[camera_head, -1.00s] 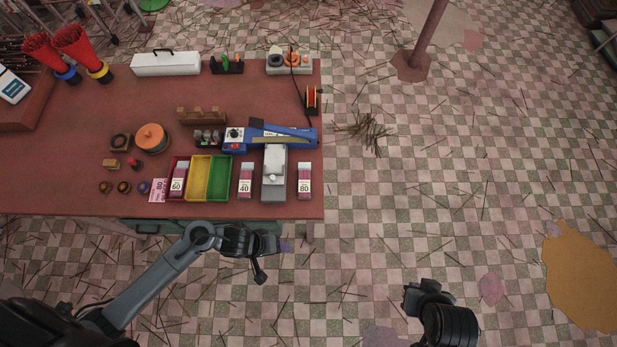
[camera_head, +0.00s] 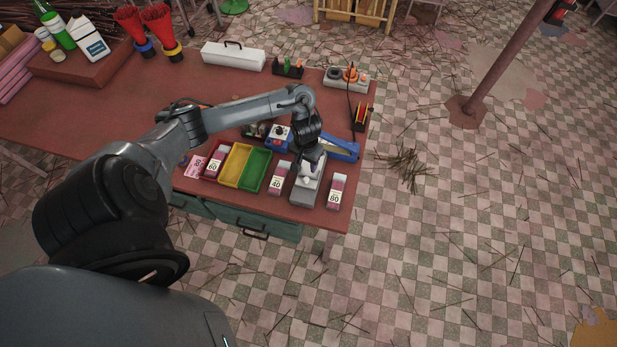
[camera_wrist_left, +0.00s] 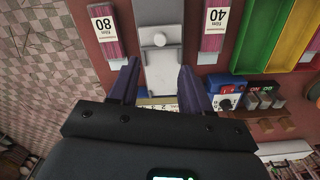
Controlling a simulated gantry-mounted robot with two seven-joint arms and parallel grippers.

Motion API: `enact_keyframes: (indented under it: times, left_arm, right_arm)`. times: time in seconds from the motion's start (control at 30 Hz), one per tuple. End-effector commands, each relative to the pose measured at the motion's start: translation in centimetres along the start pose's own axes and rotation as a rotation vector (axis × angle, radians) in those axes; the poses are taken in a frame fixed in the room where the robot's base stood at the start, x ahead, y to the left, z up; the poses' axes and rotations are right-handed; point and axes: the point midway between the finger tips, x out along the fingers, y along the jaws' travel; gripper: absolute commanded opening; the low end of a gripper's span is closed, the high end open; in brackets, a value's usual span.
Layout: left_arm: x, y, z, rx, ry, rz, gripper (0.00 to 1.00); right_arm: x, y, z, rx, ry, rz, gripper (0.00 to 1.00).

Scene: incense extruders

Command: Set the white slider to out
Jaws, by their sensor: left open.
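A grey block (camera_head: 305,191) stands on the red table between the pink 40 pack and the pink 80 pack. My left gripper (camera_head: 313,160) is over the far part of the block. In the left wrist view my left gripper (camera_wrist_left: 159,70) is open, its dark fingers either side of the pale plate. Whether the fingers touch the block cannot be told. My right gripper is out of view.
The 40 pack (camera_head: 277,178) and 80 pack (camera_head: 336,192) flank the block closely. A blue device (camera_head: 341,147) lies behind it, with a ruled strip (camera_wrist_left: 157,102) between my fingers. Yellow (camera_head: 233,165) and green (camera_head: 255,170) trays stand left. Floor is open right of the table.

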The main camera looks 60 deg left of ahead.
Motion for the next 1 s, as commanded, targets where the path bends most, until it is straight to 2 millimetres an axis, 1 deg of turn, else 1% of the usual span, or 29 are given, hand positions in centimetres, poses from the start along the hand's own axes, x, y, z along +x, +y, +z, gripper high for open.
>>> enact_keyframes:
  times: [0.03, 0.1, 0.17, 0.3, 0.5, 0.7, 1.0]
  left_arm:
    - [1.1, 0.0, 0.1, -0.002, -0.003, 0.000, 0.48]
    - [2.2, 0.0, 0.2, -0.003, -0.005, 0.001, 0.48]
    - [2.9, 0.0, 0.1, -0.002, -0.004, -0.001, 0.48]
    - [5.3, -0.1, 0.2, -0.002, -0.004, -0.002, 0.48]
    - [8.0, 0.0, 0.2, -0.001, -0.003, -0.002, 0.48]
    - [9.4, -0.1, 0.1, 0.000, -0.001, -0.002, 0.48]
    - [9.7, -0.1, 0.1, 0.001, 0.000, -0.002, 0.48]
  right_arm:
    - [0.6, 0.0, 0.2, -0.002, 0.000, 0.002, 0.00]
    - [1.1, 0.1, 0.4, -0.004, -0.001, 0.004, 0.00]
    - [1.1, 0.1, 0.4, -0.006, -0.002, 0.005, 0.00]
    - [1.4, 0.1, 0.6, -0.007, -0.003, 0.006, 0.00]
    - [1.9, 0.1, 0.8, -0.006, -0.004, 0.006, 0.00]
    - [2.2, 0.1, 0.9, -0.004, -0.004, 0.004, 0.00]
    - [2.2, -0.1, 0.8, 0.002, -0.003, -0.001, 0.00]
